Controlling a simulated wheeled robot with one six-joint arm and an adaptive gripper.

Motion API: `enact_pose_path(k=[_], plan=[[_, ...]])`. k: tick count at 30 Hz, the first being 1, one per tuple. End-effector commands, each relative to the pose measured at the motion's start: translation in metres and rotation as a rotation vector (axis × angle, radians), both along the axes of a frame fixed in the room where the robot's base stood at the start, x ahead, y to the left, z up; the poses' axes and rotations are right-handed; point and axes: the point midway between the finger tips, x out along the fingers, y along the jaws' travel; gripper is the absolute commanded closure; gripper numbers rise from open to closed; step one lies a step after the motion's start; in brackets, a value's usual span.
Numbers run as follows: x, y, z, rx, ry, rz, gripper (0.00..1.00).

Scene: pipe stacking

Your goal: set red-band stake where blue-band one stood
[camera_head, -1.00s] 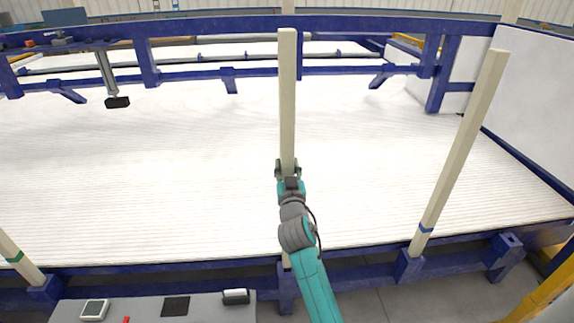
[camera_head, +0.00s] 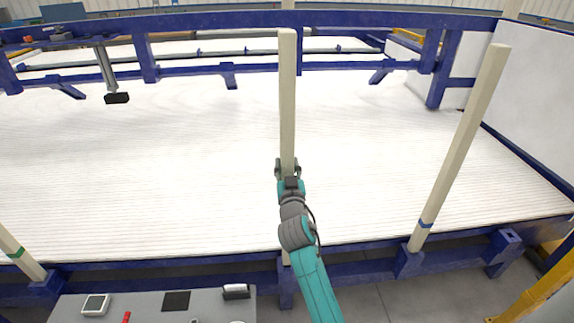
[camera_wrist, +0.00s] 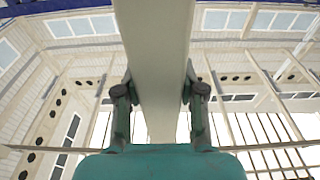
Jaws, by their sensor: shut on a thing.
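A pale square stake (camera_head: 287,100) stands upright in the middle of the head view. My gripper (camera_head: 287,168) is shut on it, and the wrist view also shows the stake (camera_wrist: 155,50) between the two fingers. My arm hides much of its lower part, so I see no coloured band on it and cannot tell whether its foot sits in the socket. The blue-band stake (camera_head: 455,155) stands at the right in a blue socket (camera_head: 408,262), leaning right in the picture. No red band shows in any view.
A green-band stake (camera_head: 18,255) stands at the far left. A blue rail (camera_head: 180,262) with sockets runs along the near edge of the white ribbed bed (camera_head: 150,180). A grey tray (camera_head: 140,312) with small devices is at the bottom left. A yellow frame (camera_head: 535,300) is at the bottom right.

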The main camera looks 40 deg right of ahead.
Motion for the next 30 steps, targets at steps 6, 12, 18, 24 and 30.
enact_pose_path(k=[6, 12, 18, 24, 30], plan=[[0.000, 0.000, -0.005, -0.003, -0.003, 0.000, 1.00], [0.000, 0.000, -0.010, -0.003, -0.003, 0.001, 1.00], [0.000, 0.001, -0.014, -0.003, -0.004, 0.001, 1.00], [0.000, 0.001, -0.014, -0.003, -0.004, 0.001, 1.00], [0.000, 0.000, -0.014, -0.002, -0.003, 0.001, 0.33]])
